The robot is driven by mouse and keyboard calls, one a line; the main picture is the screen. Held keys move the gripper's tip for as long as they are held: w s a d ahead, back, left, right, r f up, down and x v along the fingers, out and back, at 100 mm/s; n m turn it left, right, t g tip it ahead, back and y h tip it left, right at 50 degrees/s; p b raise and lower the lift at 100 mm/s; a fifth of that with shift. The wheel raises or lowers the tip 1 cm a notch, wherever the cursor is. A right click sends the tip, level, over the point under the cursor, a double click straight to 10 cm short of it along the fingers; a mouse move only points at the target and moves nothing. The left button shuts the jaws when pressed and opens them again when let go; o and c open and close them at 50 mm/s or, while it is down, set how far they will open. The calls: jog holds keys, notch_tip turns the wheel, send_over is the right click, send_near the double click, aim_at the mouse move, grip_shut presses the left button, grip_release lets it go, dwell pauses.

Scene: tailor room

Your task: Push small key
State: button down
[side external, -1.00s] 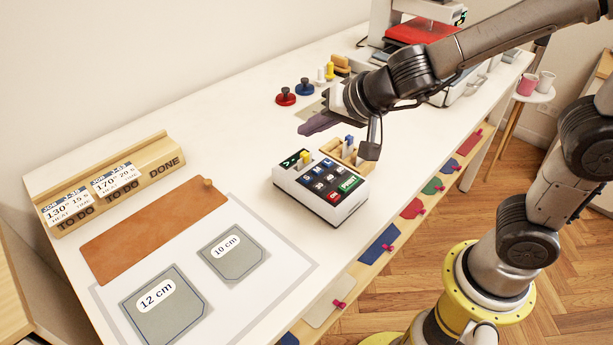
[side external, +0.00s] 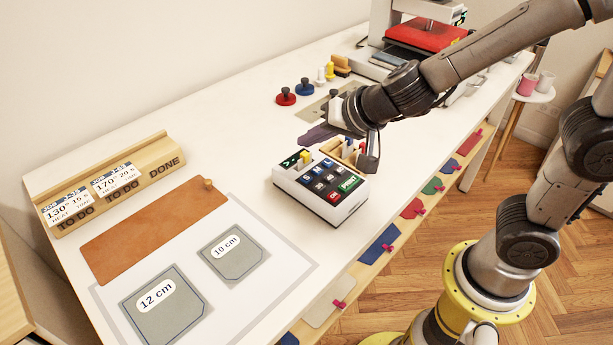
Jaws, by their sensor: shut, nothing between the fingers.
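A white keypad box (side external: 312,208) stands on the table near its front edge. Its dark top holds small blue, black, red and green keys (side external: 325,179). My gripper (side external: 308,139) has dark purplish fingers pointing left. It is shut and empty, just behind the keypad in the picture, apart from the keys. Its exact height is hard to tell.
A wooden tray (side external: 357,158) sits behind the keypad, partly hidden by my wrist. At left lie a brown leather piece (side external: 150,232), grey templates (side external: 234,255) and a card rack (side external: 105,185). Red and blue knobs (side external: 285,97) and a red-plated press (side external: 425,37) stand farther back.

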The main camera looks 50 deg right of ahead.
jog(key=shift+f, duration=3.25)
jog(key=shift+f, duration=0.25)
jog(key=shift+f, duration=0.2)
jog(key=shift+f, duration=0.45)
dwell(0.8)
jog(key=shift+r, duration=0.85)
jog(key=shift+r, duration=2.5)
